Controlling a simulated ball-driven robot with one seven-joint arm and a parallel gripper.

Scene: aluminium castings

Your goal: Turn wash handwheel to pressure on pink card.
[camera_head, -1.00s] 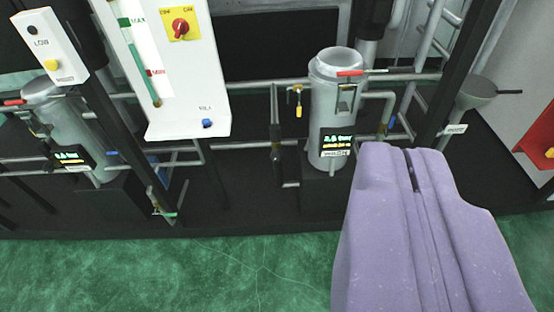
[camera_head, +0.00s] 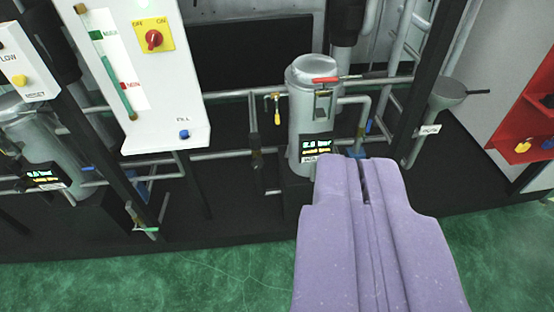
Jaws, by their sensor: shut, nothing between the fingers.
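My gripper (camera_head: 363,170) is purple and shut with nothing between its fingers. It points at the equipment, in front of the lower part of a grey metal cylinder (camera_head: 302,110). The cylinder carries a small lit display (camera_head: 316,148) and a label below it that the gripper partly covers, so I cannot read it fully. A red lever (camera_head: 326,80) sits near the cylinder's top. A blue part (camera_head: 356,152) shows just behind the fingertips. I cannot make out a handwheel or a pink card in this view.
A white panel (camera_head: 150,80) with a red knob on a yellow plate (camera_head: 153,38) stands at the left. A second cylinder with a display (camera_head: 46,176) is further left. A funnel (camera_head: 446,92) and a red shelf (camera_head: 524,150) are at the right. Green floor (camera_head: 170,285) in front is clear.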

